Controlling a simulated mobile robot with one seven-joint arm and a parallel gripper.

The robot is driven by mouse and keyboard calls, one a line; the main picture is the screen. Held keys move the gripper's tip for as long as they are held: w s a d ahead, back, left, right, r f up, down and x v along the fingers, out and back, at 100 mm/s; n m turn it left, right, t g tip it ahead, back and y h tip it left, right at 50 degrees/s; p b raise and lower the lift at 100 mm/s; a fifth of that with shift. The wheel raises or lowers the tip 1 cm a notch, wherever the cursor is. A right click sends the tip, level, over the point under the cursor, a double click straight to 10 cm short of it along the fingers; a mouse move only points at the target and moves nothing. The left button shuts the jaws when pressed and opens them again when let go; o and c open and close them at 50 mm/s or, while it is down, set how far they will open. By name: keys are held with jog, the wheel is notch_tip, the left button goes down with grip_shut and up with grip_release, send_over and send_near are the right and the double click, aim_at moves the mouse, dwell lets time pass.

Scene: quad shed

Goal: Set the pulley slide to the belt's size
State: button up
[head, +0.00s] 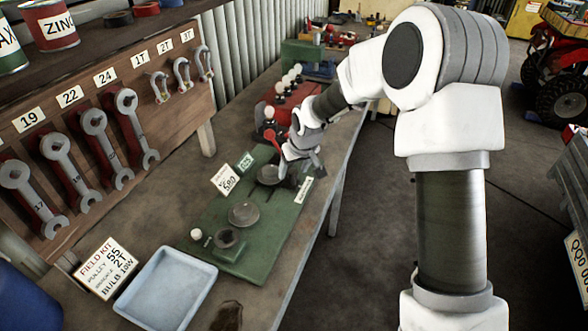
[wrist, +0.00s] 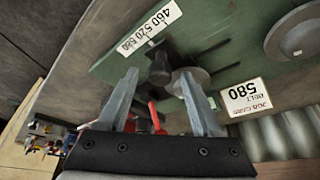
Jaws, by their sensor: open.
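The green belt board (head: 215,215) lies on the bench. Its white scale label (head: 303,190) reads 460 520 580 in the wrist view (wrist: 150,32). The slide's exact setting against the scale is unclear.
A second grey pulley (head: 243,214) and a dark round post (head: 228,238) stand on the board's near part. A blue tray (head: 166,290) and a field kit card (head: 105,266) are at front left. A wrench rack (head: 90,130) lines the left. Red equipment (head: 290,108) stands behind.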

grip_shut()
dwell(0.3)
dwell(1.1)
